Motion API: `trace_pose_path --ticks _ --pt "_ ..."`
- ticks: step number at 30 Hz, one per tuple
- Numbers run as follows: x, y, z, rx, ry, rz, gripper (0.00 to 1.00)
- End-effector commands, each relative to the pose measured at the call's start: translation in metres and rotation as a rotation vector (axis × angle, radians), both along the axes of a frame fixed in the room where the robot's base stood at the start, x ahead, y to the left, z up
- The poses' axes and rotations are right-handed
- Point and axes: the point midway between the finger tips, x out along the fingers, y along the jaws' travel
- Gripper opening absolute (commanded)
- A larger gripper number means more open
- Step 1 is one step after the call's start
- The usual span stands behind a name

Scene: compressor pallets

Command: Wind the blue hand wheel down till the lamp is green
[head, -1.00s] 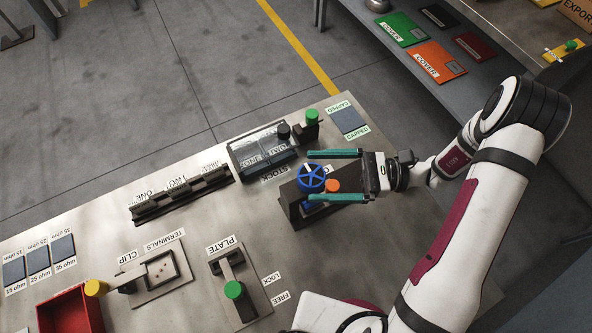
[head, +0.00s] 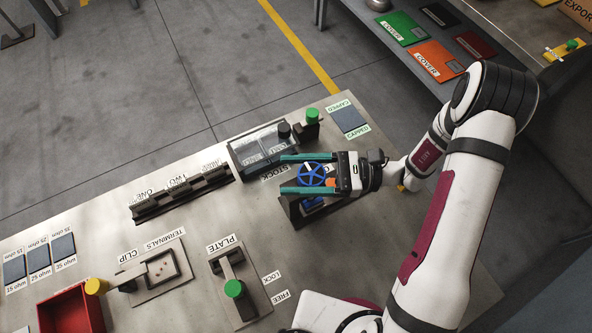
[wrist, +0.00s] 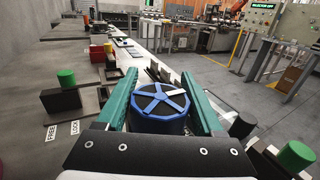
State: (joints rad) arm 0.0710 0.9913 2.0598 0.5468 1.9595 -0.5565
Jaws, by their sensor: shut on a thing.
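The blue hand wheel (head: 311,174) has several spokes, one of them whitish. It sits on a dark stand (head: 293,212) on the steel bench. My gripper (head: 284,174) reaches in from the right, its teal fingers on either side of the wheel and shut on it. The wrist view shows the wheel (wrist: 158,102) between the fingers (wrist: 160,75). A small orange round part (head: 332,182), perhaps the lamp, shows between wheel and palm, partly covered by the gripper. No green lamp shows at the stand.
Behind the stand is a clear-lidded stock box (head: 262,147) with a green-knobbed post (head: 312,117) beside it. A plate clamp with a green knob (head: 234,290), a black rack (head: 182,192) and a red bin (head: 70,312) are to the left.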

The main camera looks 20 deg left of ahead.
Motion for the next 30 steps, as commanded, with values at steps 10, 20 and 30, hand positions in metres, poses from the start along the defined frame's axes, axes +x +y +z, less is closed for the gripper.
trace_pose_path --ticks 10,20,30 --pt "0.0 0.0 0.0 -0.001 0.0 -0.028 0.13" --pt "0.006 0.001 0.0 -0.001 0.004 -0.237 0.14" --pt "0.013 0.0 0.0 -0.002 0.004 -0.484 0.13"
